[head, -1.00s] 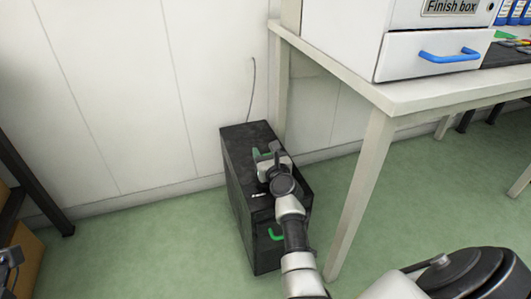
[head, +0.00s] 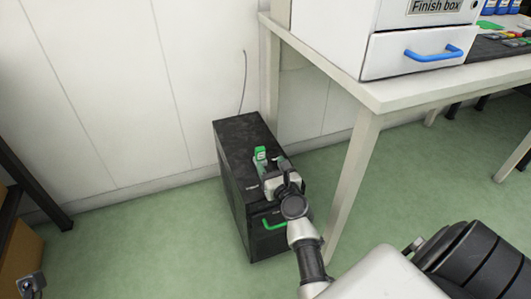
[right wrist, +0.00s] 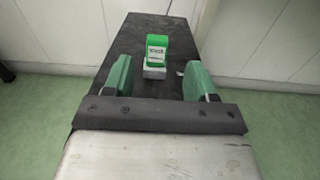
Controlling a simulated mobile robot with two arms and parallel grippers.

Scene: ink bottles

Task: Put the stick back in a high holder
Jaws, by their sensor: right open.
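A small green block with a white label (right wrist: 157,48) stands on a white base on the black cabinet. It also shows in the head view (head: 260,153). Its label is too small to read surely, and I cannot tell whether it is the stick or a holder. My right gripper (right wrist: 158,78) is open, its two green fingers on either side of empty space, with the block beyond the fingertips. It also shows over the front part of the cabinet top in the head view (head: 270,172). A grey part at the lower left edge (head: 31,284) looks like my left gripper; its jaws are unclear.
The black cabinet (head: 232,135) with a green handle (head: 274,224) stands on the floor against the wall. A white table (head: 375,97) with a finish box (head: 335,38) is to its right. A thin cord (head: 244,80) runs up the wall.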

